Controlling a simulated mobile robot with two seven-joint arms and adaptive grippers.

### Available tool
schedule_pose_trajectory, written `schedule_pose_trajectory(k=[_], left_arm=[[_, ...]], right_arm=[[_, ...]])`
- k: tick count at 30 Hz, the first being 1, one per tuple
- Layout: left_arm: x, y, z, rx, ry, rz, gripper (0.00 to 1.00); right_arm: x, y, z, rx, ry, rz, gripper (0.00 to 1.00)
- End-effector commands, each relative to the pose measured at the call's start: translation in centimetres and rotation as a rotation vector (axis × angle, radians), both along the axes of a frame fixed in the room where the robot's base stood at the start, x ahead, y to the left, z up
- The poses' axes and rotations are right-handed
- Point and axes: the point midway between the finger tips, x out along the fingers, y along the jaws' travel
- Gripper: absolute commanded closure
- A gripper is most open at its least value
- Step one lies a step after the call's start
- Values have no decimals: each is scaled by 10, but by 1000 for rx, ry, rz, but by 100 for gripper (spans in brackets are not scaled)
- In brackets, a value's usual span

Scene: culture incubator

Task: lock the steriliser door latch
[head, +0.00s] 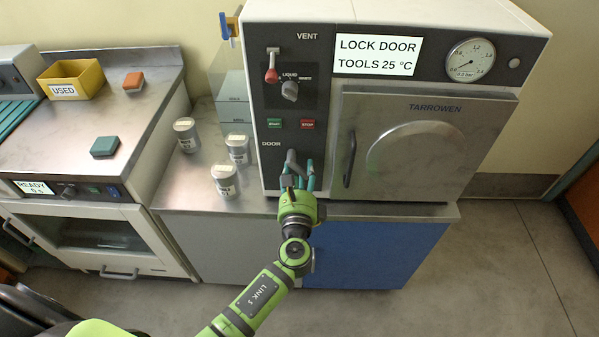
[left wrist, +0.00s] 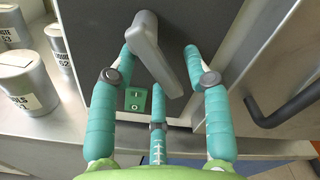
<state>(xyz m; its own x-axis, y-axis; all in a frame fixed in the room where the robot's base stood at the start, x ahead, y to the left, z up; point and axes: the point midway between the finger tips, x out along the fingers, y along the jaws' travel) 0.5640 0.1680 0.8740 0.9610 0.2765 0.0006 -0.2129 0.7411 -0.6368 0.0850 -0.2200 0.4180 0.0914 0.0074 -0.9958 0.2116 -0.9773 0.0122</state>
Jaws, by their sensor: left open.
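The steriliser (head: 400,15) stands on a bench, with a display reading LOCK DOOR. Its grey door (head: 450,150) sits against the front and looks closed. The grey latch lever (head: 291,157) is on the panel left of the door, below the word DOOR. In the left wrist view the lever (left wrist: 158,60) slants from upper left to lower right. My left gripper (head: 299,176) is open in front of the lever, its teal fingers (left wrist: 160,76) spread on both sides and below it; contact cannot be told. My right gripper is not in view.
A dark door handle (head: 350,160) is just right of my left gripper. A red-tipped vent lever (head: 271,68) is above. Several grey cans (head: 225,181) stand on the bench to the left. A yellow bin (head: 72,80) stands farther left. The floor at right is clear.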

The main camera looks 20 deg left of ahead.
Motion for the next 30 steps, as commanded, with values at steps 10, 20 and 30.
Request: schedule_pose_trajectory(k=[10, 20, 30], left_arm=[[0, 0, 0, 0, 0, 0, 100], [0, -1, -1, -22, -6, 0, 100], [1, -6, 2, -207, -60, 1, 100]], right_arm=[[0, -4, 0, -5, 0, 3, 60], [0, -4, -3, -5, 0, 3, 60], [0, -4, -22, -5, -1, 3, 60]])
